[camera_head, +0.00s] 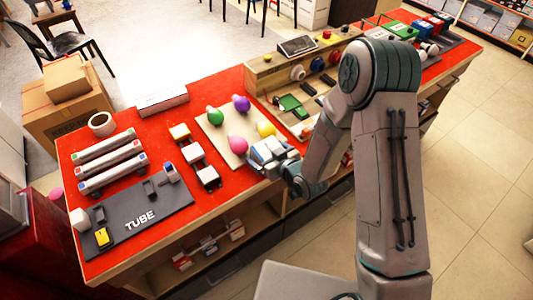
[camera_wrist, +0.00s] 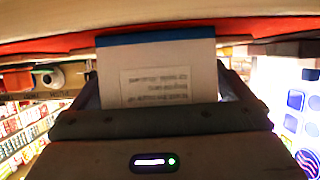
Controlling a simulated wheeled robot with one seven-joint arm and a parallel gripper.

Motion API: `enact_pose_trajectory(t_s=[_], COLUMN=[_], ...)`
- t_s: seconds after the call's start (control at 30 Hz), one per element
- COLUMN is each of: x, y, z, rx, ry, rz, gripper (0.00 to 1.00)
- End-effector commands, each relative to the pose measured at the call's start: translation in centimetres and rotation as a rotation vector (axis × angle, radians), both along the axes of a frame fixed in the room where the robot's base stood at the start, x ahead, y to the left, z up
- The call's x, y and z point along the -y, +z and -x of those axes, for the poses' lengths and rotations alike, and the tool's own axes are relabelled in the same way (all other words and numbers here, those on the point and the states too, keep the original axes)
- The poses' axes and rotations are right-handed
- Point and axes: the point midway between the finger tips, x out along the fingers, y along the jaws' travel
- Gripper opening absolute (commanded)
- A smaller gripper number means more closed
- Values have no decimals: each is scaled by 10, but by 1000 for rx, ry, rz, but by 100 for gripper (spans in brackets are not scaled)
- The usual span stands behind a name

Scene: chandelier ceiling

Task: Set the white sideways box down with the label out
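The white box (camera_wrist: 165,55) fills the middle of the wrist view. It has a blue strip along its top edge, and a pale label with rows of small grey print faces my wrist camera. My gripper (camera_wrist: 160,85) has a dark finger at each side of the box and appears shut on it. In the head view my gripper (camera_head: 268,153) is over the front part of the red table, beside the pink balloon-like piece. There the box and fingers are small and hard to tell apart. The side of the box away from my wrist is hidden.
The red table (camera_head: 118,240) carries a grey TUBE mat (camera_head: 148,212), several long white tubes, a beige board (camera_head: 214,138) with coloured round pieces, and small white-topped blocks. A wooden console (camera_head: 262,78) stands farther right. Bare red surface shows between the mat and board.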

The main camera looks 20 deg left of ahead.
Motion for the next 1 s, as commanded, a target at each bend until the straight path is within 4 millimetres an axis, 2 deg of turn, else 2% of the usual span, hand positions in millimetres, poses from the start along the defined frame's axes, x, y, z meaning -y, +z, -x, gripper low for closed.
enact_pose_trajectory(t_s=[0.3, 0.43, 0.67, 1.0], x=[0, 14, 46, 66], y=[4, 8, 28, 44], z=[0, 10, 38, 56], rx=[0, 1, 0, -4], ry=[0, -2, -3, 0], rz=[0, 0, 0, 0], gripper=[99, 99, 99, 99])
